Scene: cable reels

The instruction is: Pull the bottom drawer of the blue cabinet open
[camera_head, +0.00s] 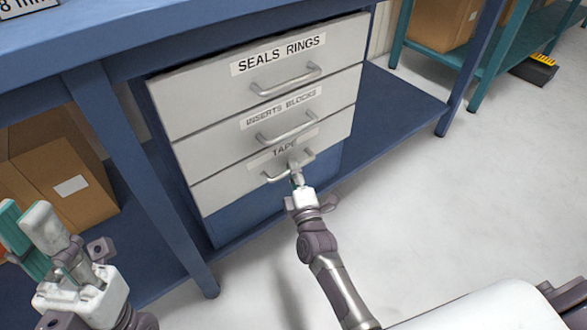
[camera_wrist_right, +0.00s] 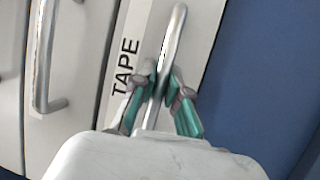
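The blue cabinet's bottom drawer (camera_head: 225,187), labelled TAPE, has a grey front and looks flush with the drawers above. Its metal bar handle (camera_head: 275,178) also shows in the right wrist view (camera_wrist_right: 176,30). My right gripper (camera_head: 297,170) is at this handle. In the right wrist view, its teal-padded fingers (camera_wrist_right: 164,85) lie on either side of the bar and appear closed on it; the contact is partly hidden. My left gripper (camera_head: 28,222) is at the lower left of the head view, away from the cabinet, empty, with its fingers apart.
Two more drawers, SEALS RINGS (camera_head: 215,92) and INSERTS BLOCKS (camera_head: 220,135), sit above. A blue bench leg (camera_head: 140,175) stands left of the drawers, with cardboard boxes (camera_head: 60,170) beyond it. The grey floor (camera_head: 450,200) to the right is clear.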

